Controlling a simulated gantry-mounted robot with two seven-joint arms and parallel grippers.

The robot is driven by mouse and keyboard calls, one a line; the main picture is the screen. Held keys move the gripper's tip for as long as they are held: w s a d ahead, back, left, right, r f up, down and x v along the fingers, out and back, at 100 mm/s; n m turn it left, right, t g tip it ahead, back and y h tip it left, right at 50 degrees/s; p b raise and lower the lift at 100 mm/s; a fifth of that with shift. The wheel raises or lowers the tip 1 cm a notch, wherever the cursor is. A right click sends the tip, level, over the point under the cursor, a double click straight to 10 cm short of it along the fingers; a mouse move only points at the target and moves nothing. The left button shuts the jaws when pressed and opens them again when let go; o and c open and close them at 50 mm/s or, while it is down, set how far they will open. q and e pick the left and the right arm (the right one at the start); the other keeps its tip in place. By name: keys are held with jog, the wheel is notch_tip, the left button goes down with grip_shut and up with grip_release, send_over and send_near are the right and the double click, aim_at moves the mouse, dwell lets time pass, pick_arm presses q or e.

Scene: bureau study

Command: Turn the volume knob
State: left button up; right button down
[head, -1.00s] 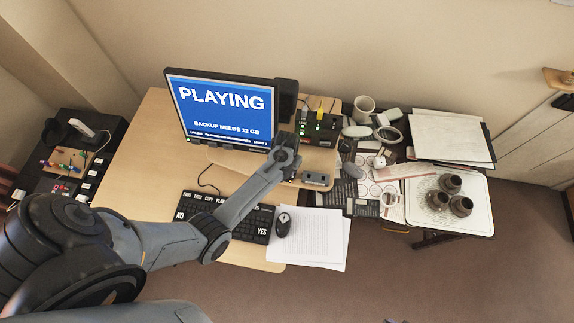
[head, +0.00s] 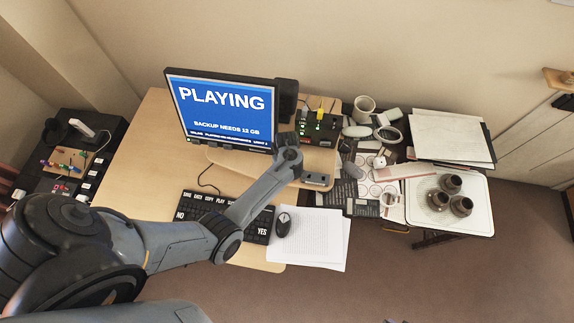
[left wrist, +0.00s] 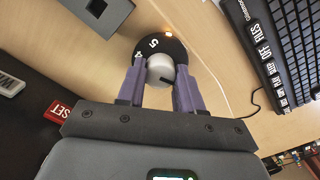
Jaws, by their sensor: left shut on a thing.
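In the left wrist view, the volume knob (left wrist: 159,66) is a round pale grey cap with a dark mark on its lower right. It sits on a black dial plate (left wrist: 177,50) where the numbers 4 and 5 show, with a small orange light at the rim. My left gripper (left wrist: 163,71) has its two purple fingers shut on the knob, one on each side. In the head view my left wrist hides the knob and the fingers. The monitor (head: 222,108) reads PLAYING. My right gripper is not in view.
A keyboard (head: 190,204), a mouse (head: 283,225) and paper sheets (head: 318,240) lie on the front of the wooden desk. A black box with cables (head: 317,127) stands behind my wrist. A crowded side table with a white tray (head: 478,215) is at the right.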

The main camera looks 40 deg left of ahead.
pick_arm(q)
jog(key=shift+n, duration=0.9)
jog(key=o, duration=1)
jog(key=shift+o, duration=0.2)
jog(key=shift+r, duration=0.1)
notch_tip(320, 180, up, 9)
jog(key=shift+a+f, duration=0.1)
jog(key=shift+r, duration=0.95)
